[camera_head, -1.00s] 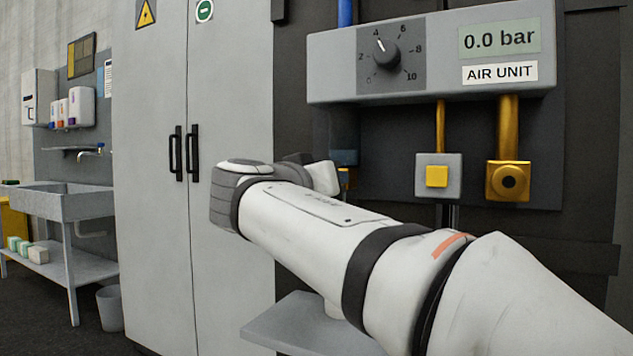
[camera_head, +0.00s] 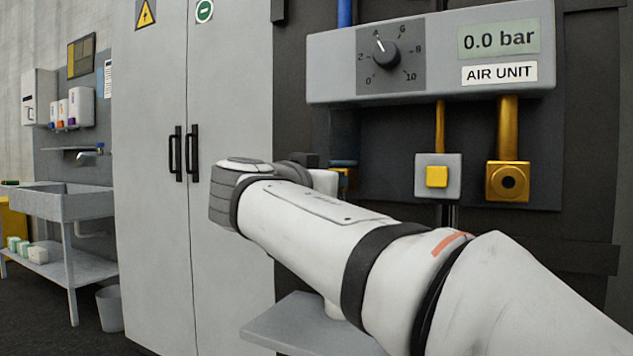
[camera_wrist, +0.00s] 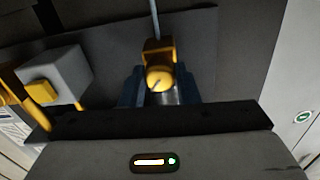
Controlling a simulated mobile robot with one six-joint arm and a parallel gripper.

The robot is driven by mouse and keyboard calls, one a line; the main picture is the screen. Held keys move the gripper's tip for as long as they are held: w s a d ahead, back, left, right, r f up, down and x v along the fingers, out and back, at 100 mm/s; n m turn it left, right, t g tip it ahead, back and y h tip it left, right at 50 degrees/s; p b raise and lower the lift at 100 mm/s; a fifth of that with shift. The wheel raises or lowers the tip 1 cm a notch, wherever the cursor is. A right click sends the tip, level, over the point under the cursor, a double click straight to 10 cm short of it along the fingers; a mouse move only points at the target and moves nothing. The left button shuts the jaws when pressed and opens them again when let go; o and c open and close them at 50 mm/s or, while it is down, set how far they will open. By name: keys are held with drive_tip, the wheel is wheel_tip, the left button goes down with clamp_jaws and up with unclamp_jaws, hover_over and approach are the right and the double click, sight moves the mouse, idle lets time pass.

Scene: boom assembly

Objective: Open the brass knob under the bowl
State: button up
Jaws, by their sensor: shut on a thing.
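In the wrist view, a brass knob (camera_wrist: 160,77) with a dark slot line on its round face sits at the end of a brass fitting (camera_wrist: 158,50). My gripper (camera_wrist: 159,84) is shut on the knob, with one blue finger on each side of it. In the head view, a little of the brass (camera_head: 347,174) shows behind my wrist, below the air unit (camera_head: 330,52). My arm covers the rest of the knob and my fingers there. The bowl cannot be made out clearly in either view.
A grey box with a yellow button (camera_head: 437,177) and a brass block with a round port (camera_head: 508,181) hang to the right of my wrist. A dial (camera_head: 385,55) and a 0.0 bar display (camera_head: 499,39) are above. A grey cabinet (camera_head: 150,200) stands left.

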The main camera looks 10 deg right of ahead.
drive_tip(key=shift+f, duration=0.1)
drive_tip(key=o, duration=1)
drive_tip(key=shift+c, duration=0.2)
drive_tip(key=p+v, duration=0.1)
drive_tip(key=v, duration=0.6)
drive_tip(key=shift+s+a+p, duration=0.25)
drive_tip(key=shift+s+p, duration=0.1)
